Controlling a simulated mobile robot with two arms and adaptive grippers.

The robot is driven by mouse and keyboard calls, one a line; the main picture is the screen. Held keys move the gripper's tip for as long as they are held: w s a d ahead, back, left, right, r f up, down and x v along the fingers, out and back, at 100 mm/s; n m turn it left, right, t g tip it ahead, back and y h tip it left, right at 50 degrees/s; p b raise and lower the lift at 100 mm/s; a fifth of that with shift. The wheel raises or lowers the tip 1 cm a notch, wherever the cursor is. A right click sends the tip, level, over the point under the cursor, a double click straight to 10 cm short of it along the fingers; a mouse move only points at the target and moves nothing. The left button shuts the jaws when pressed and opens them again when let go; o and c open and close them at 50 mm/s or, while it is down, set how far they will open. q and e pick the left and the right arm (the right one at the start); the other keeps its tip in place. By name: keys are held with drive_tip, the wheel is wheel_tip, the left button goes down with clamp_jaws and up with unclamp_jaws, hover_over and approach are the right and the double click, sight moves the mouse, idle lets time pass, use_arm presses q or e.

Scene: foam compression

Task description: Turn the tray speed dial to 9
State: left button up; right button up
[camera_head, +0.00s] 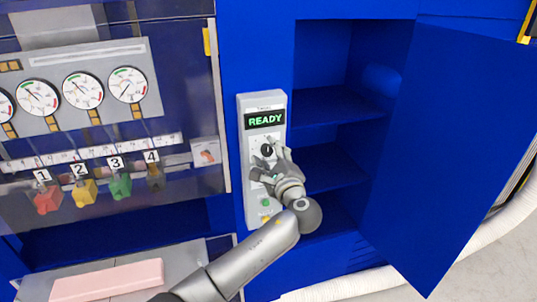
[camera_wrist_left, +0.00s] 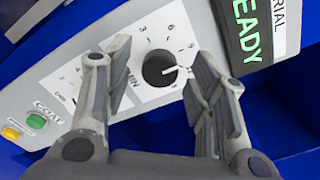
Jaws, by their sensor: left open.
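The speed dial is a round black knob (camera_head: 267,150) on the white control panel (camera_head: 251,190), under a display (camera_head: 265,119) reading READY in green. In the left wrist view the dial (camera_wrist_left: 158,68) shows a white pointer mark at its right side, with printed numbers around it. Which number the mark points to is not clear. My left gripper (camera_head: 272,166) is in front of the dial. In the wrist view its two fingers (camera_wrist_left: 160,62) are spread apart, one on each side of the knob, with gaps visible; it holds nothing. My right gripper is not in view.
A green button (camera_head: 266,202) and a yellow button (camera_head: 265,218) sit lower on the panel. To the right are blue shelves (camera_head: 335,155) and an open blue door (camera_head: 450,140). Gauges (camera_head: 83,90) and coloured valves are at left, above a pink foam block (camera_head: 108,281).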

use_arm(q)
drive_tip(key=v, duration=1.1)
drive_tip(key=shift+s, duration=0.2)
drive_tip(key=shift+d, duration=0.1)
